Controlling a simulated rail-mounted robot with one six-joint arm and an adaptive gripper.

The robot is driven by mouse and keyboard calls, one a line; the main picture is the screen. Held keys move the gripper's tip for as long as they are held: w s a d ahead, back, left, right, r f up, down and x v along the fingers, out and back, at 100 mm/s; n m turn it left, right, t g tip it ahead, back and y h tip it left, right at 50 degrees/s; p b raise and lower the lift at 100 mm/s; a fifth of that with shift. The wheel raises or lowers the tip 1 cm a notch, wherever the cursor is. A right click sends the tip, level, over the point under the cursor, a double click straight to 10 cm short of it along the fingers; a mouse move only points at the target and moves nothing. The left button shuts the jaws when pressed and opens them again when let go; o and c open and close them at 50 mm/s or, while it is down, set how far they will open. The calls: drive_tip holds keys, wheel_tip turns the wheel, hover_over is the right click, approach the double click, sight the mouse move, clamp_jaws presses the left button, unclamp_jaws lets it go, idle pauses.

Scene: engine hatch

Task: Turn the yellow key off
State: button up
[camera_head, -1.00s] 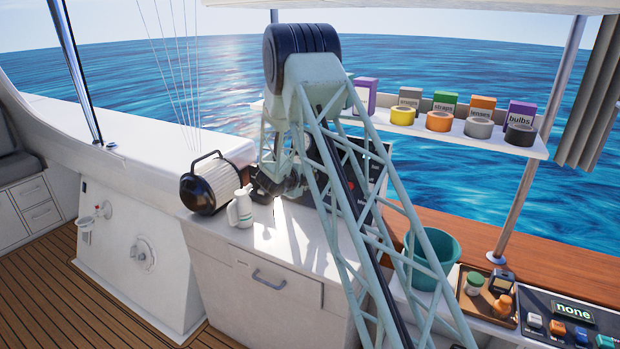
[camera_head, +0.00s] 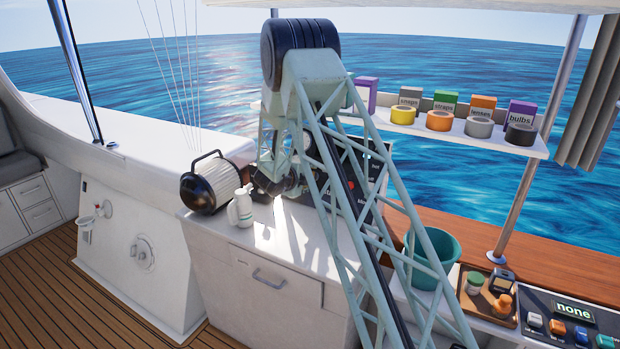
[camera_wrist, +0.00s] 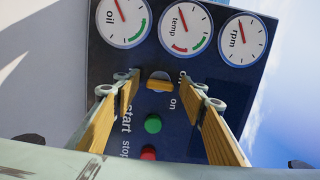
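The yellow key (camera_wrist: 159,85) shows in the wrist view on a dark blue panel (camera_wrist: 180,125), below the temp gauge. Its bar lies across the picture, and the label "on" stands just below it to the right. Another label to its right is partly covered by a finger. My gripper (camera_wrist: 159,90) is open, with one finger on each side of the key and clear space between. I cannot tell how close the fingertips are to the panel. In the head view my arm hides the key and most of the panel (camera_head: 368,212).
A green start button (camera_wrist: 153,124) and a red stop button (camera_wrist: 149,153) lie below the key. Oil (camera_wrist: 124,20), temp (camera_wrist: 185,26) and rpm (camera_wrist: 242,40) gauges line the panel.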

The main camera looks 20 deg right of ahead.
drive_tip(key=v, duration=1.1)
drive_tip(key=shift+r, duration=0.1)
idle(0.5)
drive_tip(key=s+a+r+n+t+y, duration=0.1)
drive_tip(key=s+a+r+n+y, duration=0.2)
drive_tip(key=a+r, duration=0.35)
drive_tip(key=s+a+r+n+t+y, duration=0.1)
drive_tip(key=a+r+n+y, duration=0.3)
drive_tip(key=r, duration=0.4)
drive_tip(key=s+a+r+n+g+y, duration=0.1)
drive_tip(key=s+a+r+n+y, duration=0.1)
drive_tip(key=s+a+r+n, duration=0.5)
drive_tip(key=s+a+r+n+y, duration=0.1)
drive_tip(key=s+a+r, duration=0.35)
drive_tip(key=s, duration=0.65)
drive_tip(key=s+a+r+n+g+y, duration=0.1)
drive_tip(key=s+a+n, duration=0.15)
drive_tip(key=s, duration=0.75)
drive_tip(key=s+a+n+g, duration=0.15)
drive_tip(key=s+n, duration=0.25)
drive_tip(key=s, duration=0.7)
drive_tip(key=s+d+f+n+g, duration=0.1)
drive_tip(key=s+d+n, duration=0.1)
drive_tip(key=s, duration=1.1)
drive_tip(key=s+d+f+n+g+h, duration=0.1)
drive_tip(key=s+d+f+n+g, duration=0.1)
drive_tip(key=s, duration=1.1)
drive_tip(key=shift+s+d+n, duration=0.4)
drive_tip(key=shift+d+n, duration=0.05)
drive_tip(key=shift+n, duration=0.7)
